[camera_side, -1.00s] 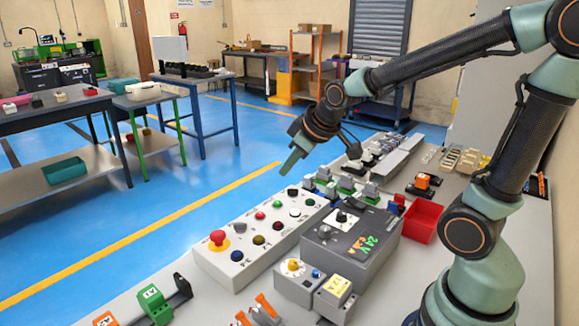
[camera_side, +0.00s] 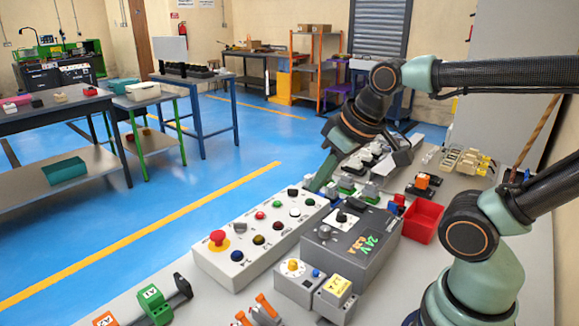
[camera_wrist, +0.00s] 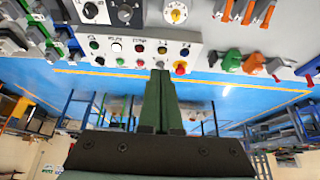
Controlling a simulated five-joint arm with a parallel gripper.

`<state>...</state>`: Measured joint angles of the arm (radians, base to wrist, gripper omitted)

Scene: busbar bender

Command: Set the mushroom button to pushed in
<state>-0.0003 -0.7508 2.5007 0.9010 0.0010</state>
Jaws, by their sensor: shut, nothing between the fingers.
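The mushroom button (camera_side: 217,238) is a red cap on a yellow ring, at the near left end of the light grey control box (camera_side: 230,267). Its cap stands raised above the ring. In the wrist view the button (camera_wrist: 181,67) is just right of my fingertips. My gripper (camera_side: 316,187) is shut and empty. In the side view its tips are near the far end of the box, well away from the mushroom button. I cannot tell whether they touch anything there. In the wrist view the shut fingers (camera_wrist: 160,73) point toward the box's edge.
Several small coloured buttons and a grey selector knob (camera_side: 240,229) share the box. A dark grey 24V power unit (camera_side: 350,245) stands right of it. Terminal blocks lie beyond the far end. A red tray (camera_side: 421,221) is at right. Space above the box's near end is clear.

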